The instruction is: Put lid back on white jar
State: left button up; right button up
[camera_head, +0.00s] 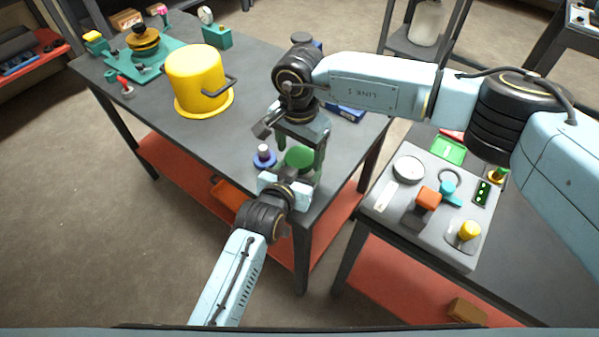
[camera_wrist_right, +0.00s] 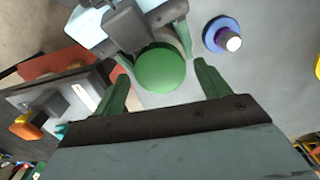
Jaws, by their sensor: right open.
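A round green lid (camera_head: 298,157) sits at the near corner of the dark table, seen from above between my two grippers. In the right wrist view the green lid (camera_wrist_right: 160,68) covers a pale jar (camera_wrist_right: 173,43); only a sliver of the jar's side shows, so I cannot tell how the lid is seated. My left gripper (camera_wrist_right: 155,55) has its green fingers on both sides of the jar and seems closed on it. My right gripper (camera_head: 301,153) points down over the lid. Its fingers are apart and empty, one either side of the lid in the right wrist view.
A blue-purple disc with a white peg (camera_head: 264,157) stands close to the lid. A yellow pot (camera_head: 197,80) stands further back on the table (camera_head: 140,95). A grey panel (camera_head: 385,205) with buttons lies on the right table. The table between pot and disc is clear.

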jog(key=shift+f, duration=0.45)
jog(key=c, duration=1)
jog(key=shift+m, duration=0.8)
jog(key=o, duration=1.1)
jog(key=shift+r, duration=2.3)
jog(key=shift+r+n, duration=0.8)
jog(key=shift+r, duration=0.95)
jog(key=shift+c, duration=0.5)
